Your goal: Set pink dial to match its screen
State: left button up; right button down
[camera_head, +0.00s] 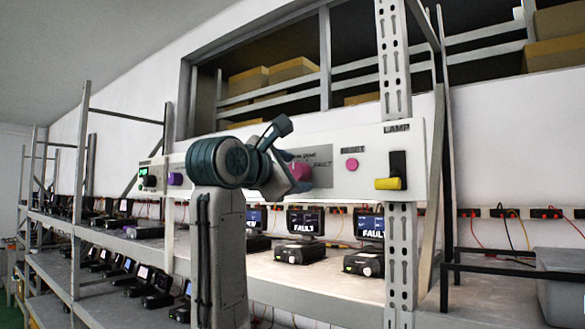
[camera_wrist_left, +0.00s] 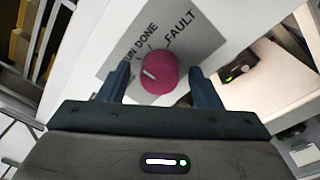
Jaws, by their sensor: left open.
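The pink dial (camera_head: 298,171) sits on a grey label plate on the white panel, partly hidden by my left gripper (camera_head: 300,175) in the head view. In the left wrist view the dial (camera_wrist_left: 160,76) lies between the two open fingers of my left gripper (camera_wrist_left: 160,67), with gaps on both sides. The dial's short white mark points up-left, on the side of the "DONE" lettering, away from "FAULT" at the upper right. Below the panel, a screen (camera_head: 305,221) reads FAULT, and another screen (camera_head: 370,226) also reads FAULT. My right gripper is not in view.
The panel (camera_head: 345,185) also carries a pink RESET button (camera_head: 352,165), a yellow-and-black LAMP switch (camera_head: 391,172) and a purple knob (camera_head: 175,179). A perforated rack post (camera_head: 400,255) stands at the right. Several devices line the shelves below. A grey bin (camera_head: 562,287) stands at lower right.

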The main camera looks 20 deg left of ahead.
pick_arm(q)
jog(key=c, duration=1)
jog(key=m+b, duration=0.2)
jog(key=m, duration=0.1)
jog(key=shift+f+b, duration=0.2)
jog(key=shift+b, duration=0.15)
jog(key=m+b, duration=0.2)
jog(key=m, duration=0.1)
jog(key=shift+f+m+b, duration=0.1)
jog(key=shift+m+b, duration=0.2)
jog(key=shift+m, duration=0.1)
jog(key=m+b, duration=0.2)
jog(key=m, duration=0.1)
jog(key=shift+m+h, duration=0.3)
jog(key=shift+h, duration=0.1)
jog(key=shift+m+b, duration=0.9)
jog(key=shift+m, duration=1.1)
